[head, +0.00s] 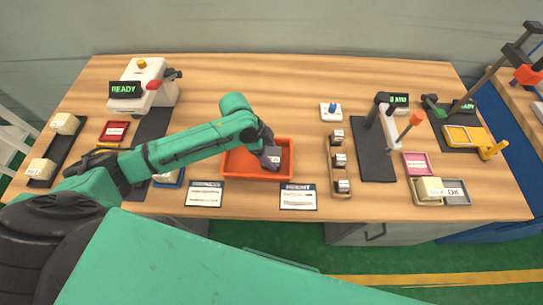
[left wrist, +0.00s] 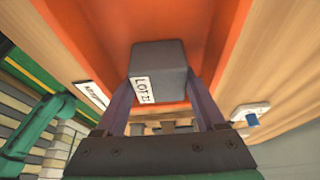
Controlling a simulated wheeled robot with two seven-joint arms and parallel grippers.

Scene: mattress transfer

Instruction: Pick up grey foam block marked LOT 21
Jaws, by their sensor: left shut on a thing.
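The grey foam block (left wrist: 160,62) sits between the two fingers of my left gripper (head: 268,152) in the left wrist view. Its white label reads LOT and what looks like 21. In the head view the grey block (head: 273,160) shows at the fingertips, over the orange-red tray (head: 240,168). The left gripper is shut on it. I cannot tell whether the block touches the tray floor. My right gripper is not in view.
Two white cards (head: 298,197) lie in front of the tray. A wooden rack with several small blocks (head: 340,187) stands to its right. A white READY machine (head: 150,85) stands at the back left. The table (head: 255,85) is clear behind the tray.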

